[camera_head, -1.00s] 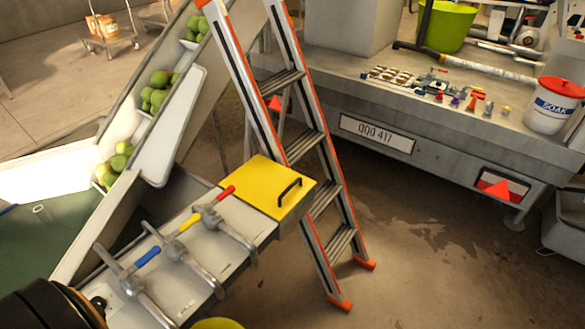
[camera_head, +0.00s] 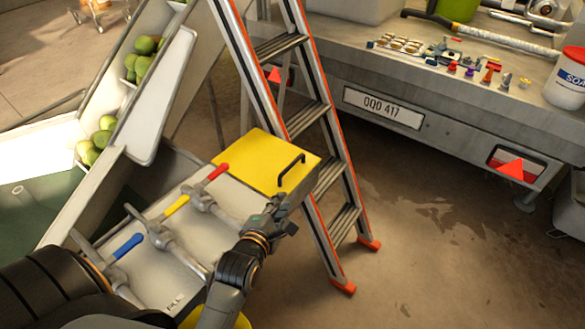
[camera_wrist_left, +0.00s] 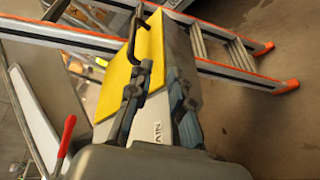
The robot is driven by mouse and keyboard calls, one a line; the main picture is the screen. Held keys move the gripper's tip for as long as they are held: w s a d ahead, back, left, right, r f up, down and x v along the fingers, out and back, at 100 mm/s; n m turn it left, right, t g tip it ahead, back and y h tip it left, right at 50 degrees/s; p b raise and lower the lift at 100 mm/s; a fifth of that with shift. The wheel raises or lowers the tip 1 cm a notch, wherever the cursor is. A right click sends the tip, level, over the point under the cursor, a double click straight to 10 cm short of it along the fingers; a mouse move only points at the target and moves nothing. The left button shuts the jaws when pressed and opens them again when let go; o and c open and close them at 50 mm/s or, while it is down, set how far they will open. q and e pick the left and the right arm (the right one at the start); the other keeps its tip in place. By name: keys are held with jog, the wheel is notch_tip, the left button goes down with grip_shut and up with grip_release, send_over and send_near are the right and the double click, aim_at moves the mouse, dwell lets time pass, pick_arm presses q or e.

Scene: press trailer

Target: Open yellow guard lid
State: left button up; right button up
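The yellow guard lid (camera_head: 258,158) lies flat and closed at the end of a grey panel, with a black bar handle (camera_head: 291,171) near its right edge. My left gripper (camera_head: 287,216) is low beside the lid's near right corner, close to the handle but apart from it. In the left wrist view, the gripper (camera_wrist_left: 158,88) has its fingers spread, with nothing between them. The yellow lid (camera_wrist_left: 115,85) and its handle (camera_wrist_left: 138,40) are ahead there; one finger overlaps the lid in the picture, and contact cannot be told. My right gripper is not in view.
Red (camera_head: 218,171), yellow (camera_head: 176,206) and blue (camera_head: 128,246) valve levers stand on the panel (camera_head: 165,282) left of the lid. A stepladder (camera_head: 322,175) stands close behind and right of the lid. Open floor (camera_head: 440,260) lies to the right.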

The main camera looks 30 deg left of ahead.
aim_at(291, 167)
pick_arm(q)
jog(key=shift+n+t+y, duration=0.4)
jog(key=shift+n, duration=0.5)
jog(key=w+r, duration=0.1)
jog(key=w, duration=0.1)
jog(key=w+a+r, duration=0.1)
jog(key=w, duration=0.1)
jog(key=w+a, duration=0.1)
jog(key=w, duration=0.1)
jog(key=shift+a+r, duration=0.2)
jog(key=shift+r, duration=0.2)
jog(key=x, duration=0.7)
jog(key=shift+w+f, duration=0.15)
jog(key=shift+f, duration=0.05)
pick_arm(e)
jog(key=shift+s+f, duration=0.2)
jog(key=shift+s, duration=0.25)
pick_arm(q)
jog(key=c, duration=0.4)
grip_shut()
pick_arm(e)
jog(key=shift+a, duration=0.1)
